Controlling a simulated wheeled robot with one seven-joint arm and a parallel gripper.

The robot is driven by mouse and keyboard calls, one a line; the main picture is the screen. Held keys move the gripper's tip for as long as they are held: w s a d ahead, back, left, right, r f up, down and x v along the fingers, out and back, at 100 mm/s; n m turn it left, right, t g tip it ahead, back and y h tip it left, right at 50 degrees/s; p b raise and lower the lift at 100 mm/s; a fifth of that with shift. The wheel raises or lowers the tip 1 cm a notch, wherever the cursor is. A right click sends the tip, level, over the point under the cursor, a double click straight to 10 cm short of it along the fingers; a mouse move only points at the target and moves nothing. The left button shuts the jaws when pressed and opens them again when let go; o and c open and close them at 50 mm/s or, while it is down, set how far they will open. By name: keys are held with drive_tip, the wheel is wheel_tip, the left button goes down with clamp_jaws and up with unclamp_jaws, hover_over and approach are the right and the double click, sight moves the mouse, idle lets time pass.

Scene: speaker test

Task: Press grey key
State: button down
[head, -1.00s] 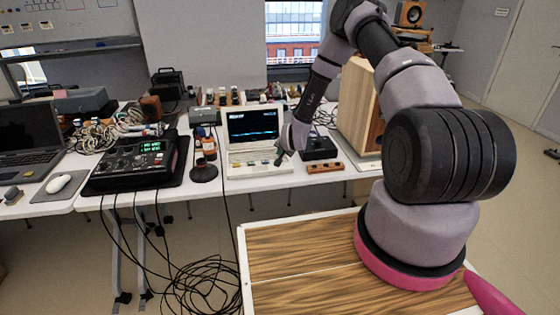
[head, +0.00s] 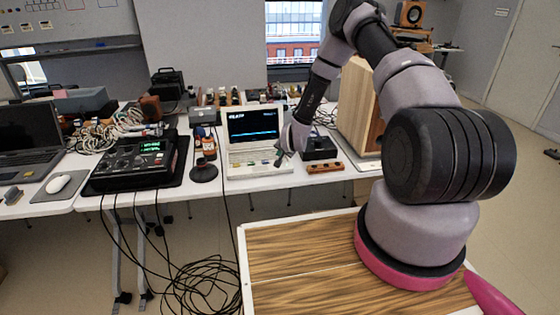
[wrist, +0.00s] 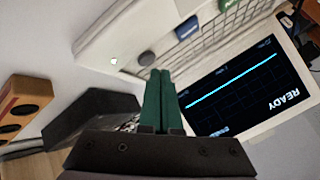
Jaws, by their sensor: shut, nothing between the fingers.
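The grey key (wrist: 146,58) is a small round dark-grey button on the front strip of a cream-coloured instrument, left of a blue key (wrist: 187,28) and a green key (wrist: 225,6) in the wrist view. My gripper (wrist: 160,73) has its green fingers shut with nothing between them. The fingertips are very close to the grey key, just below and right of it in the wrist view; I cannot tell whether they touch. In the head view my gripper (head: 278,161) is at the instrument's (head: 243,171) front right corner and covers the grey key. The screen (wrist: 235,88) reads "READY".
An orange-brown block with dark round knobs (head: 325,167) and a black box (head: 319,148) stand right of the instrument. A small stand on a dark round base (head: 203,173) is to its left. A wooden cabinet (head: 356,110) rises farther right.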

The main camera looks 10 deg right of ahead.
drive_tip(key=shift+f, duration=0.7)
idle(0.6)
drive_tip(key=shift+r, duration=0.95)
drive_tip(key=shift+r, duration=3)
